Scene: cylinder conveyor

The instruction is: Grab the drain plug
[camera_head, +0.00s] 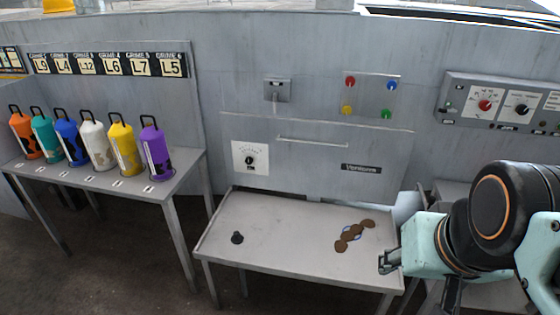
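A small black plug-like object (237,238), which looks like the drain plug, stands on the left front part of the low grey table (285,225). My gripper (386,263) is at the right end of this table, well to the right of the plug and apart from it. Its dark fingers point left. They are small in the picture, so I cannot tell whether they are open or shut. I see nothing clearly held in it.
Several coloured cylinders with handles stand on a side table (185,178) at left. A grey panel wall with a dial (250,158) rises behind. The table's middle is clear.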

